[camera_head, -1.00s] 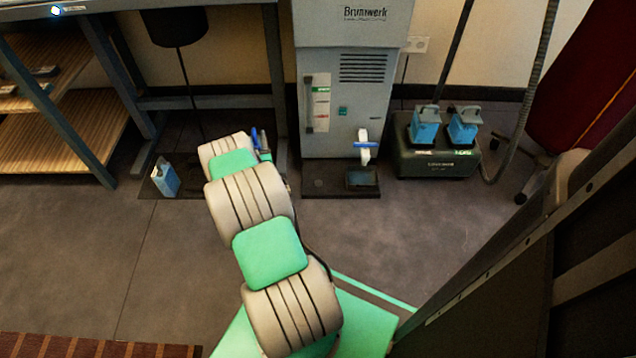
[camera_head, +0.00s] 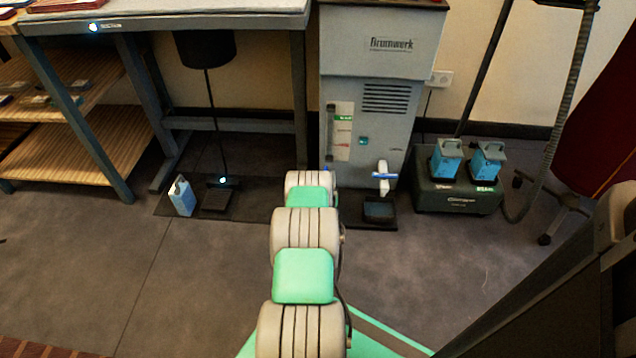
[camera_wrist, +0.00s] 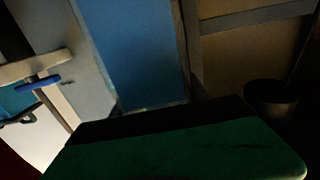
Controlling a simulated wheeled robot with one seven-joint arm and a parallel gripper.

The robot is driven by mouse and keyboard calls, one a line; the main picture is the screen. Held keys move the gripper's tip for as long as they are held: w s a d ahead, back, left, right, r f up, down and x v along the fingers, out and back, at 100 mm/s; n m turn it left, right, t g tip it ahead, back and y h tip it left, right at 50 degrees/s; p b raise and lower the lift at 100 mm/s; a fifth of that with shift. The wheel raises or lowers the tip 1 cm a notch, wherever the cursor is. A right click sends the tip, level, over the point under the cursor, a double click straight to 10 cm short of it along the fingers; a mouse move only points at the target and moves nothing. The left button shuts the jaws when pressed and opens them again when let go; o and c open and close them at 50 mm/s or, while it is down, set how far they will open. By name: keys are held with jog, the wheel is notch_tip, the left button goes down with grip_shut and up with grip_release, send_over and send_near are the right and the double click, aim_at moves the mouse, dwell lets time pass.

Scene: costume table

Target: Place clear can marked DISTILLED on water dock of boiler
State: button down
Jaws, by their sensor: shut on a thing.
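The grey boiler (camera_head: 372,110) stands at the back centre, with a pale tap with a blue lever (camera_head: 384,177) above a dark tray (camera_head: 380,211) at its foot. My gripper (camera_wrist: 165,118) is mostly hidden behind my arm in the head view, near the boiler's lower left. In the wrist view it is shut on a blue, see-through thing (camera_wrist: 150,50), which looks like a can; no label shows. The tap (camera_wrist: 37,78) is at that view's left. Two blue cans (camera_head: 446,160) (camera_head: 487,161) stand on a dark base at right.
The dark base (camera_head: 458,201) stands right of the boiler, with a hose (camera_head: 546,150) beside it. A table (camera_head: 160,22) and wooden shelves (camera_head: 100,150) are at left. A black lamp (camera_head: 206,48) stands under the table. The floor in front is clear.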

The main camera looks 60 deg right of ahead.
jog(key=s+d+f+b, duration=0.2)
jog(key=d+f+b, duration=0.5)
jog(key=f, duration=0.2)
jog(key=shift+f, duration=0.25)
jog(key=shift+s+f, duration=0.1)
jog(key=c, duration=0.6)
grip_release()
jog(key=shift+f, duration=0.25)
jog(key=shift+r, duration=0.1)
jog(key=p+v, duration=0.6)
jog(key=v, duration=0.6)
jog(key=shift+p, duration=0.35)
